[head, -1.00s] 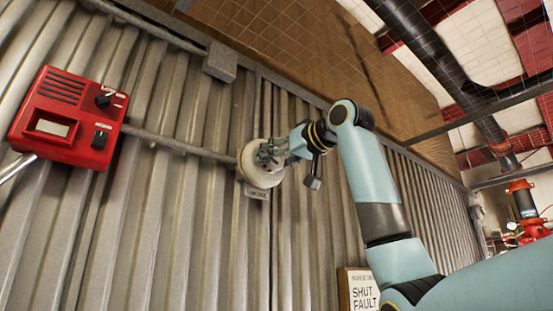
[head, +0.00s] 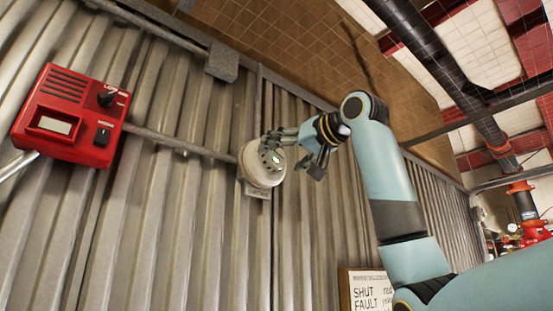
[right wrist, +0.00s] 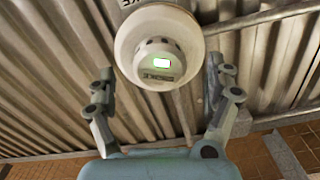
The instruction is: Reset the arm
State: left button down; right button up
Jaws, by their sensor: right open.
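In the right wrist view the detector (right wrist: 160,48) shows a small lit window and a dark label, ahead of and between the fingers. My right gripper (head: 277,140) is open beside the detector, its fingers spread; it also shows in the right wrist view (right wrist: 158,85). The gripper holds nothing. Whether a finger touches the detector I cannot tell. My left gripper is not in view.
A red control box (head: 70,116) with a knob and a switch is on the wall at the left. A conduit (head: 180,143) runs from it to the detector. A framed sign (head: 368,289) stands low. Red pipework (head: 525,210) is at the far right.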

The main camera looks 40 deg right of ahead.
jog(key=s, duration=0.9)
jog(key=shift+d, duration=0.45)
jog(key=shift+f, duration=0.1)
